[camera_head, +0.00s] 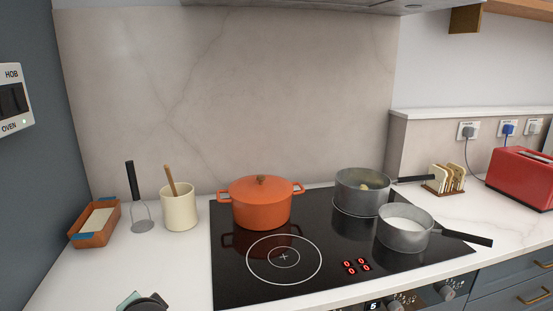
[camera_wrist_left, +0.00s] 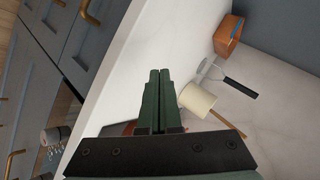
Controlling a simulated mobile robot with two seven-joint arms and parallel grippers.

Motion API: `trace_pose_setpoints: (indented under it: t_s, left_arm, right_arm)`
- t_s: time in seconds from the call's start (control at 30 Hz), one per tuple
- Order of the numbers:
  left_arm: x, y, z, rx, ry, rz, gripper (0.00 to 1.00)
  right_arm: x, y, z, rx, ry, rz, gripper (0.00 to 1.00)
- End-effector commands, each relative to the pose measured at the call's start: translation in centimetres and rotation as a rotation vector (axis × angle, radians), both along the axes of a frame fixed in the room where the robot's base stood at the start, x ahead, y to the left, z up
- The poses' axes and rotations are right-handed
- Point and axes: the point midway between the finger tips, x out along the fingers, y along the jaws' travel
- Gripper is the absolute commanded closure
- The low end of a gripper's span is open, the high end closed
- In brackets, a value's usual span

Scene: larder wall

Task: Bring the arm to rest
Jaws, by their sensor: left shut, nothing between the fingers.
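My left gripper (camera_wrist_left: 159,75) shows in the left wrist view with its two green fingers together and nothing between them. In the head view only a small part of my left gripper (camera_head: 130,300) shows at the bottom edge, in front of the white counter (camera_head: 90,275) left of the hob. It appears apart from every object. My right gripper is in neither view.
An orange pot (camera_head: 262,205) and two grey pans (camera_head: 362,195) stand on the black hob (camera_head: 330,240). A cream crock (camera_head: 179,209), a masher (camera_head: 135,195) and a wooden box (camera_head: 95,225) stand at left. A red toaster (camera_head: 520,178) is at right. The front-left counter is clear.

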Motion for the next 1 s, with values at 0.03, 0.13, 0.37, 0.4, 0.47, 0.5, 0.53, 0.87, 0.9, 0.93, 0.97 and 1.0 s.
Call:
trace_pose_setpoints:
  t_s: [0.03, 0.13, 0.37, 0.4, 0.47, 0.5, 0.53, 0.87, 0.9, 0.93, 0.97, 1.0]
  left_arm:
    - [-1.9, -0.2, -2.8, -0.059, 0.032, 0.003, 1.00]
    - [-5.2, -0.9, -6.8, -0.177, 0.078, 0.017, 1.00]
    - [-14.4, -2.7, -13.6, -0.442, 0.193, 0.096, 1.00]
    - [-15.9, -3.0, -14.4, -0.481, 0.212, 0.114, 1.00]
    - [-18.0, -3.4, -15.2, -0.535, 0.237, 0.141, 1.00]
    - [-19.3, -3.7, -15.7, -0.568, 0.255, 0.158, 1.00]
    - [-20.3, -3.9, -16.0, -0.593, 0.267, 0.172, 1.00]
    - [-23.0, -6.0, -18.8, -0.751, 0.246, 0.197, 1.00]
    - [-22.6, -6.3, -19.3, -0.762, 0.224, 0.184, 1.00]
    - [-22.3, -6.5, -19.7, -0.770, 0.207, 0.173, 1.00]
    - [-22.0, -6.7, -20.1, -0.778, 0.189, 0.162, 1.00]
    - [-21.6, -7.0, -20.6, -0.791, 0.164, 0.148, 1.00]
  right_arm:
    - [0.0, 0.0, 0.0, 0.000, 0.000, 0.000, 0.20]
    - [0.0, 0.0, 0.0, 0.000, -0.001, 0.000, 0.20]
    - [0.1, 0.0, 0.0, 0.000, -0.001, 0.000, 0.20]
    - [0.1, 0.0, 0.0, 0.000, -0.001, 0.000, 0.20]
    - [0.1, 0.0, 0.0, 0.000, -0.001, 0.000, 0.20]
    - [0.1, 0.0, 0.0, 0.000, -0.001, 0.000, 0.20]
    - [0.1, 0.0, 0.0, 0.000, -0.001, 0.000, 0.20]
    - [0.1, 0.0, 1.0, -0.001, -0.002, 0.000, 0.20]
    - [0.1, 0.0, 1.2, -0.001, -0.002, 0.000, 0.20]
    - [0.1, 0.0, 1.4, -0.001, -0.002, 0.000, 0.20]
    - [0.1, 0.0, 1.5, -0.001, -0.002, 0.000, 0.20]
    - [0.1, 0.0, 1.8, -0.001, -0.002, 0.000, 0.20]
